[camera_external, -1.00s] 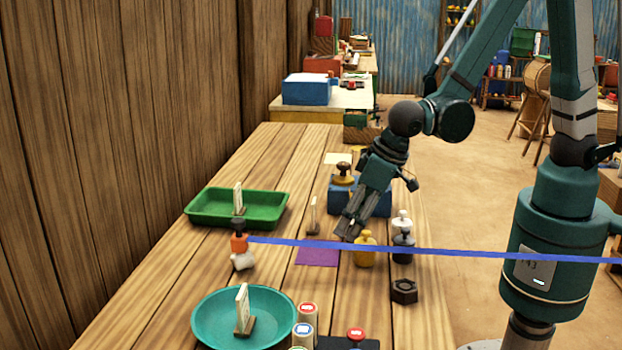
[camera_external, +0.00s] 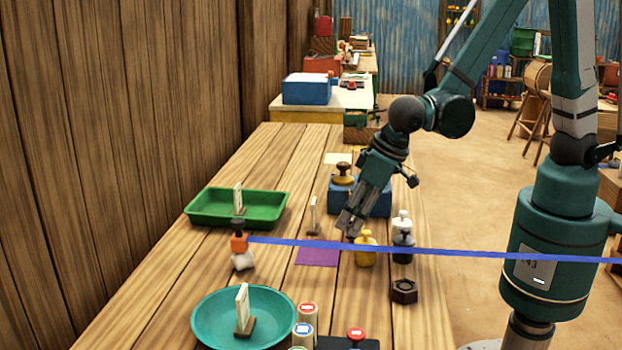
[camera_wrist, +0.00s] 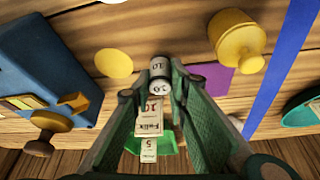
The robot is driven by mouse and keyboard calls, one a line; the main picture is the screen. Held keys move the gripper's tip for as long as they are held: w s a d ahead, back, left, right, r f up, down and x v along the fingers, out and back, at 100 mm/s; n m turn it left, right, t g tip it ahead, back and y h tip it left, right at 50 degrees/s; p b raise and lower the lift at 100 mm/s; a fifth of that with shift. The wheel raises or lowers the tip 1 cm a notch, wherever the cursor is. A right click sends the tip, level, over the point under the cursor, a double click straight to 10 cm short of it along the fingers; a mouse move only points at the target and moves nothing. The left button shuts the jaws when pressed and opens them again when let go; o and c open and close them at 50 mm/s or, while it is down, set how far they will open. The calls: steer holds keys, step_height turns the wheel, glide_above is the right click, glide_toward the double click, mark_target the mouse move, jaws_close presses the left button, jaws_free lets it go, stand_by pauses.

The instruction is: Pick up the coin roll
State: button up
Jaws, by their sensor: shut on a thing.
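The coin roll (camera_wrist: 160,76), a small pale cylinder with dark bands and a printed 10, sits between my fingertips in the wrist view. My gripper (camera_wrist: 155,85) is shut on it. In the external view my gripper (camera_external: 349,228) points down, low over the table behind the purple mat. There the roll cannot be told apart from the fingertips. A small upright card (camera_external: 314,214) stands just left of the gripper. In the wrist view, printed cards (camera_wrist: 151,115) show beyond the roll, between the fingers.
A yellow weight (camera_external: 365,251) and a dark one (camera_external: 403,250) stand close in front. A blue box (camera_external: 377,201) with a knobbed stamp (camera_external: 344,173) is behind. A blue strap (camera_external: 450,253) crosses the view. A green tray (camera_external: 205,218) and teal dish (camera_external: 212,333) lie left.

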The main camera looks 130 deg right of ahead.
mark_target(352, 218)
steer(key=shift+r+p, duration=1.1)
steer(key=shift+r, duration=3.45)
